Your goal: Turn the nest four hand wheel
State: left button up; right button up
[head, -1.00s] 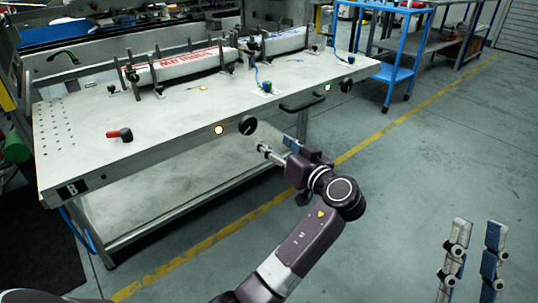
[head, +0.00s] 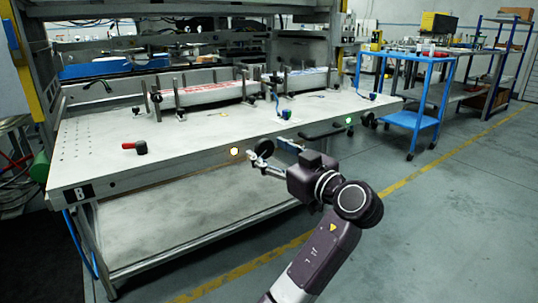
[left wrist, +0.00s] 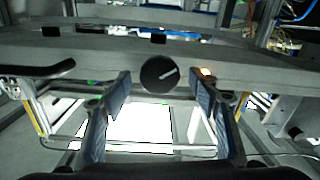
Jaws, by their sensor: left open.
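A black round hand wheel (head: 263,148) is on the front edge of the bench, beside a lit amber lamp (head: 234,152). My left gripper (head: 268,158) is open right in front of this wheel. In the left wrist view its two fingers (left wrist: 160,98) stand apart, one to each side of the wheel and a little below it. I cannot tell whether they touch it. A second dark wheel (head: 369,120) is farther right, by a green lamp (head: 349,120). My right gripper is out of view.
A black bar handle (head: 322,134) sticks out of the bench front between the wheels. On the bench top (head: 105,150) are a red-handled lever (head: 134,147) and long wrapped rolls (head: 210,92) in holders. A blue cart (head: 410,100) stands to the right.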

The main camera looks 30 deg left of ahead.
pick_arm(q)
jog(key=shift+w+a, duration=0.15)
jog(key=shift+a, duration=0.2)
